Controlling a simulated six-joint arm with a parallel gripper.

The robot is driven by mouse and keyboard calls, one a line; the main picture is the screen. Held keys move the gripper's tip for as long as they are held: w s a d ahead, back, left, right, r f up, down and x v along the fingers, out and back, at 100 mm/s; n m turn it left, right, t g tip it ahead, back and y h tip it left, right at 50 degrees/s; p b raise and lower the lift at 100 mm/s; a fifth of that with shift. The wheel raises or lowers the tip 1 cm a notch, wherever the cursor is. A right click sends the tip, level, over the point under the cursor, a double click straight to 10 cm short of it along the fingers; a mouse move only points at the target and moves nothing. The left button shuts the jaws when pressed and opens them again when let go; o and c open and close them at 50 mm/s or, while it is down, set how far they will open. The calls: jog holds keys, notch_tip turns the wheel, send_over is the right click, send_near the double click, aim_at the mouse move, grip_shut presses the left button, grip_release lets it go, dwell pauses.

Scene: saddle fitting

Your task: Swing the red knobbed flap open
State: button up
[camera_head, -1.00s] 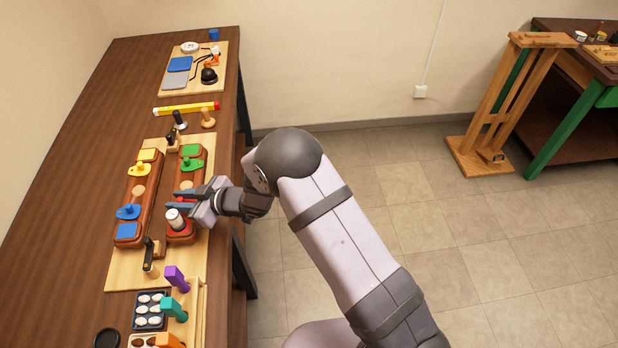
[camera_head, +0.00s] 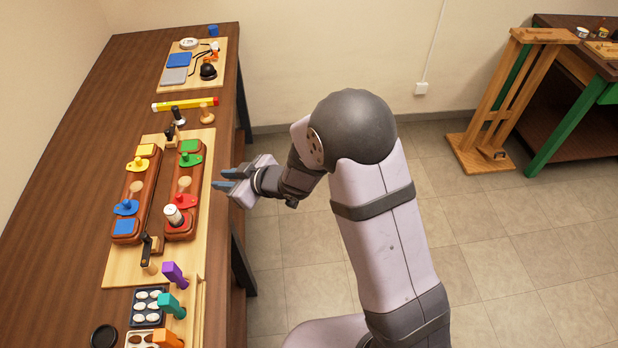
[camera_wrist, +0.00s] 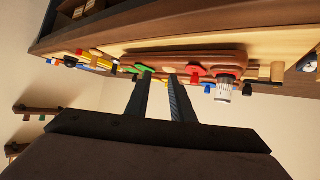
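The red knobbed flap (camera_head: 184,200) lies on the right brown wooden block (camera_head: 174,192), toward its near end, and extends to the block's right side. A white cylinder (camera_head: 172,213) with a dark band stands just in front of it, over a red pad (camera_head: 179,225). The wrist view also shows the red flap (camera_wrist: 196,70) and the white cylinder (camera_wrist: 223,92). My gripper (camera_head: 222,179) is open and empty. It is to the right of the block, apart from the flap, near the table's right edge. In the wrist view its fingers (camera_wrist: 160,84) stand apart with nothing between them.
A green knobbed flap (camera_head: 189,160) is at the block's far end. The left block carries a yellow flap (camera_head: 137,163) and a blue flap (camera_head: 126,207). A black-handled clamp (camera_head: 147,248) stands near the front. Purple (camera_head: 174,274) and teal (camera_head: 170,305) handles are closer still.

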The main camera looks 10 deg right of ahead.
jog(key=s+d+m+h, duration=0.1)
jog(key=d+m+h, duration=0.2)
jog(key=d, duration=0.7)
jog(key=s+d+r+m+h+p, duration=0.1)
jog(key=d+h, duration=0.4)
jog(key=d, duration=0.5)
jog(key=shift+s+d+r+m+g, duration=0.2)
jog(key=shift+s+d+m+g, duration=0.2)
jog(key=shift+s+m, duration=0.55)
jog(key=shift+w, duration=0.15)
jog(key=shift+o, duration=1.4)
jog(key=n+g+y+b, duration=0.2)
jog(key=g, duration=0.1)
send_near(178, 195)
jog(key=f, duration=0.1)
jog(key=shift+p+x, duration=1.65)
jog(key=shift+x, duration=2.25)
jog(key=shift+a+r, duration=0.1)
